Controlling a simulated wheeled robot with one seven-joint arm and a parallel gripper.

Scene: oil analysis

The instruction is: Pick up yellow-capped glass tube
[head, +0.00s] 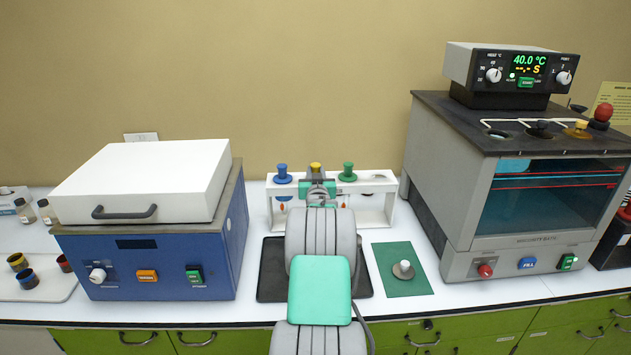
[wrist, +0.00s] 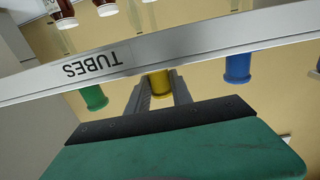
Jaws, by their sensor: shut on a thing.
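The yellow-capped glass tube (head: 315,166) shows only as its yellow cap above my gripper in the head view, between a blue cap (head: 282,173) and a green cap (head: 347,172). The cap also shows in the wrist view (wrist: 160,84), between my two fingers. My gripper (head: 316,182) is shut on this tube at the white rack (head: 377,209). In the wrist view my gripper (wrist: 161,90) has a finger on each side of the yellow cap. The glass below the cap is mostly hidden by the rack's TUBES strip (wrist: 200,50) and my arm.
A blue machine with a white lid (head: 150,180) stands left of the rack. The viscosity bath (head: 540,200) stands close on the right, with another yellow knob (head: 577,128) on top. A dark tray (head: 270,270) and a green mat (head: 405,284) lie in front of the rack.

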